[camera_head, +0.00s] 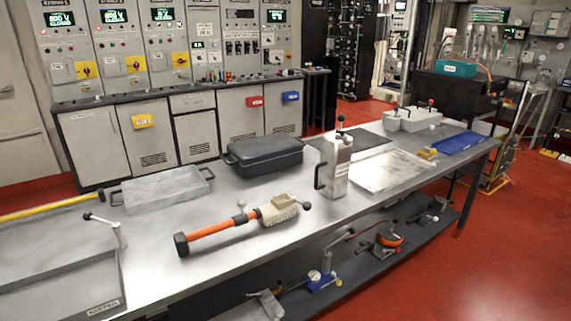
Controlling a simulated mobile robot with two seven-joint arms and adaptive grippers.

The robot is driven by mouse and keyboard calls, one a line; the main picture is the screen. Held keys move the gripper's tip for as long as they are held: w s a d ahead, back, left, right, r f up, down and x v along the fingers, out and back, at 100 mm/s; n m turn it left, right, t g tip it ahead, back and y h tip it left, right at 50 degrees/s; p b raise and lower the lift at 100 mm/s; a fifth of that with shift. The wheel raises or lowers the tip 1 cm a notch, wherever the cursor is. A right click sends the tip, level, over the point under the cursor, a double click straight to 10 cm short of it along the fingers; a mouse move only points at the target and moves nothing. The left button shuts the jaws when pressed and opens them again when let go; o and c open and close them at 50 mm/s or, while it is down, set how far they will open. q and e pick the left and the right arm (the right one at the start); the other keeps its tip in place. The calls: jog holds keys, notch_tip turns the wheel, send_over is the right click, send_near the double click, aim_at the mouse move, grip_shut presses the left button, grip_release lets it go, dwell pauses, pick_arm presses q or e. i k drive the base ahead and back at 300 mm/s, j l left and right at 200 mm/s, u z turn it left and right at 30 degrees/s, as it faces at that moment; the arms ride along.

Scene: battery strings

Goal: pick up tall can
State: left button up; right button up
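The tall can (337,166) is a light grey upright box-shaped can. It stands on the steel workbench (232,194), right of the middle of the view. It has a black handle on its left side and a black knob on a stem at its top. Neither of my grippers shows in the head view.
An orange-handled tool (212,233) lies left of the can, near the front edge. A black lidded case (263,156) and a grey box with handles (162,188) stand behind it. A flat metal tray (380,171) and a blue tray (459,143) lie to the right.

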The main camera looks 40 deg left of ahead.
aim_at(334, 167)
jog(key=u, duration=1.05)
jog(key=i+l+u, duration=0.15)
jog(key=u, duration=0.3)
jog(key=i+l+u, duration=0.1)
jog(key=l+u, duration=0.2)
jog(key=u, duration=0.2)
jog(key=l+u, duration=0.25)
jog(key=u, duration=0.2)
jog(key=l+u, duration=0.25)
jog(key=l, duration=0.6)
jog(key=l+u, duration=0.2)
jog(key=l, duration=0.65)
jog(key=k+l+u, duration=0.1)
jog(key=l+u, duration=0.15)
jog(key=l, duration=0.55)
